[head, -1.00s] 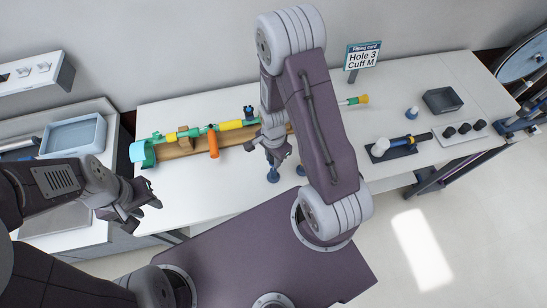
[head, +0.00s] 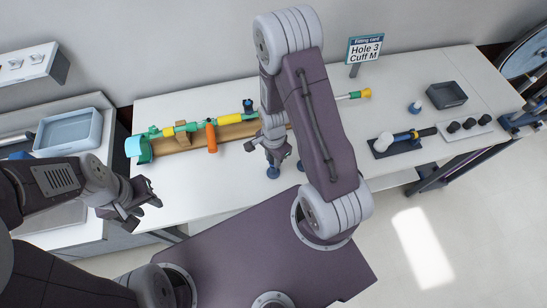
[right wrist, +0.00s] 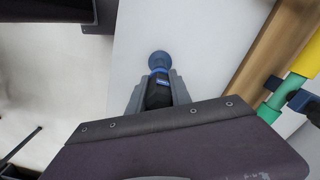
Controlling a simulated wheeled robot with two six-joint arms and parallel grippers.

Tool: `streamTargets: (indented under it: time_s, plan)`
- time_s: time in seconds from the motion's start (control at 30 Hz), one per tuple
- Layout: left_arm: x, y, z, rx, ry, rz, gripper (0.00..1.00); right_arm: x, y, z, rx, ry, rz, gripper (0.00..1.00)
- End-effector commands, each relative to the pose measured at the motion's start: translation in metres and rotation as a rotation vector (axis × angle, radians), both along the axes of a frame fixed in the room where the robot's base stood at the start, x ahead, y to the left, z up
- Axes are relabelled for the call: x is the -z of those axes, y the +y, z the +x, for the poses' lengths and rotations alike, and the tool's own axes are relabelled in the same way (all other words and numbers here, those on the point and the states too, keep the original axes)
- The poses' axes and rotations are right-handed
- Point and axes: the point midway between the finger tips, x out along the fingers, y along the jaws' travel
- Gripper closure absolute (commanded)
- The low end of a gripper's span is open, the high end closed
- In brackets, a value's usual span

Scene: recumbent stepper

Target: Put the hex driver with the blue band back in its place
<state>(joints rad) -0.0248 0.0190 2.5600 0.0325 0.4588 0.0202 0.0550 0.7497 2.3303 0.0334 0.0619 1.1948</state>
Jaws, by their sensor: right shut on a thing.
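My right gripper (head: 272,150) is over the front of the white table, its fingers closed around a dark handle. In the right wrist view the hex driver (right wrist: 158,92) shows between the fingers, with a blue band (right wrist: 160,72) near its far end. A round blue base (right wrist: 160,60) shows just beyond it; I cannot tell whether they touch. In the head view two small blue bases, one at left (head: 273,173) and one at right (head: 300,166), are near the gripper.
A wooden board (head: 180,146) with a green, yellow and orange assembly lies behind my right gripper. A fitting card (head: 365,47) reads "Hole 3, Cuff M".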

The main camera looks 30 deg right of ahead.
Motion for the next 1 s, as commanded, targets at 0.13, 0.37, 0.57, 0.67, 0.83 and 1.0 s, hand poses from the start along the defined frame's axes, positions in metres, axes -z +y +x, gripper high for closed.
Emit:
streamTargets:
  time_s: [0.13, 0.37, 0.57, 0.67, 0.83, 1.0]
  plan:
    - [0.006, 0.000, 0.000, 0.000, 0.000, 0.000, 0.64, 0.008, 0.000, 0.000, 0.000, 0.000, 0.000, 1.00]
    - [0.014, 0.000, 0.000, 0.000, 0.000, 0.000, 0.64, 0.017, 0.000, 0.000, 0.000, 0.000, 0.000, 1.00]
    - [0.013, 0.000, 0.000, 0.000, 0.000, 0.000, 0.64, 0.017, 0.000, 0.000, 0.000, 0.000, 0.000, 0.50]
    - [0.013, 0.000, 0.000, 0.000, 0.000, 0.000, 0.64, 0.017, 0.000, 0.000, 0.000, 0.000, 0.000, 0.50]
    - [0.013, 0.000, 0.000, 0.000, 0.000, 0.000, 0.64, 0.016, 0.000, 0.000, 0.000, 0.000, 0.000, 0.50]
    - [0.012, 0.000, 0.000, 0.000, 0.000, 0.000, 0.64, -0.006, 0.000, 0.001, 0.000, -0.004, 0.000, 0.50]
